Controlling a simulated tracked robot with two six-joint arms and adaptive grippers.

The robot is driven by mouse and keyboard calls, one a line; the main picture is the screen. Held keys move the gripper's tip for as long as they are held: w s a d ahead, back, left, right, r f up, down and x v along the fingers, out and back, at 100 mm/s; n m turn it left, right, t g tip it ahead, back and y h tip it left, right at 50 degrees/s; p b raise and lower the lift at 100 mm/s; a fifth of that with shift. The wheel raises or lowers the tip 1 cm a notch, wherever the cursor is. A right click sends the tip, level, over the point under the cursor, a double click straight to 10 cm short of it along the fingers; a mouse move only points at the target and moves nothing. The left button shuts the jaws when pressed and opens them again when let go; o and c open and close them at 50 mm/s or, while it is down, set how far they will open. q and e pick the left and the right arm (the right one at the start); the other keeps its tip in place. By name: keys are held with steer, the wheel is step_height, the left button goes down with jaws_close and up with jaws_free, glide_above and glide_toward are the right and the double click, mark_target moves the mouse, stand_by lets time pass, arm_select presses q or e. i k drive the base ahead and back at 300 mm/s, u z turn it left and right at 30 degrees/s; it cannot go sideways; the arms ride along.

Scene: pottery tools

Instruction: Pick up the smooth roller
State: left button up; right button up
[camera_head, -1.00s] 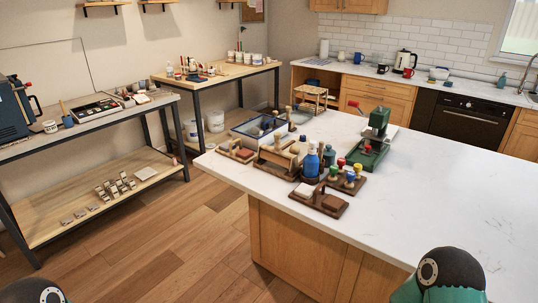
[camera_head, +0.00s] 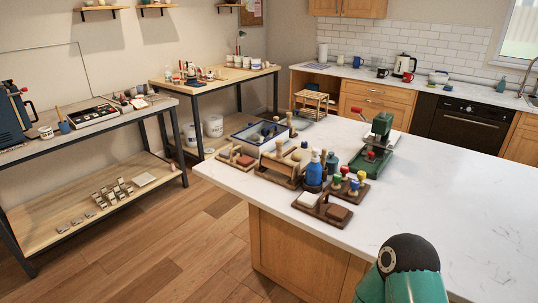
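On the white counter (camera_head: 430,210) a group of pottery tools stands near its left end. A wooden rack (camera_head: 280,170) there holds wooden-handled pieces, but I cannot tell whether one of them is the smooth roller. Beside it are a blue bottle (camera_head: 314,171), a stand with coloured knobs (camera_head: 347,186) and a small dark tray (camera_head: 322,209) with a white and a brown block. Part of my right arm shows at the bottom right, in front of the counter; its gripper is out of the frame. My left gripper is not in view.
A green press (camera_head: 376,145) stands behind the tools. A blue-grey tray (camera_head: 258,133) and a small board (camera_head: 236,157) lie at the counter's left end. The counter's right half is clear. Workbenches (camera_head: 100,130) line the left wall, with wooden floor between.

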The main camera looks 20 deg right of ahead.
mark_target(279, 143)
steer(key=i, duration=0.9)
steer(key=z, duration=0.05)
